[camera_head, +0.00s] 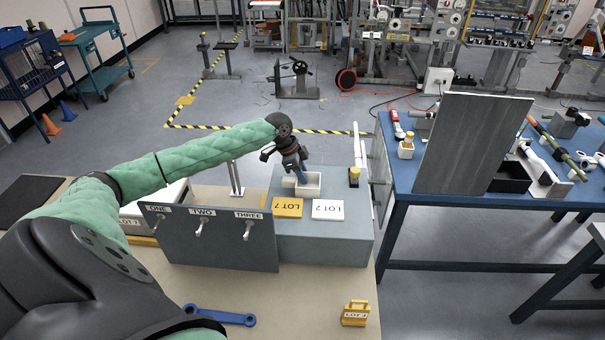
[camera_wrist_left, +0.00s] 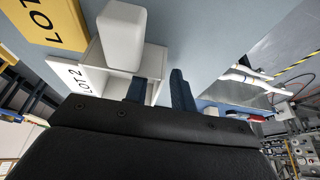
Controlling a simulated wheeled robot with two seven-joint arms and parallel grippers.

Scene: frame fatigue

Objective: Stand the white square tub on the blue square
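The white square tub (camera_head: 311,190) stands open-topped on the grey-blue block (camera_head: 340,240), behind two LOT plates. In the left wrist view the tub (camera_wrist_left: 152,62) has a white rounded block (camera_wrist_left: 122,35) at its opening. My left gripper (camera_head: 300,177) points down at the tub. In the wrist view its fingers (camera_wrist_left: 160,88) are apart, with a tub wall seeming to lie between them; I cannot tell whether they touch it. I cannot make out a blue square in either view. My right gripper is not in view.
A yellow LOT 7 plate (camera_head: 287,208) and a white LOT 2 plate (camera_head: 328,210) lie before the tub. A grey panel with hooks (camera_head: 215,245) stands at the front left. A yellow-topped post (camera_head: 354,177) stands right of the tub. A blue wrench (camera_head: 222,316) lies in front.

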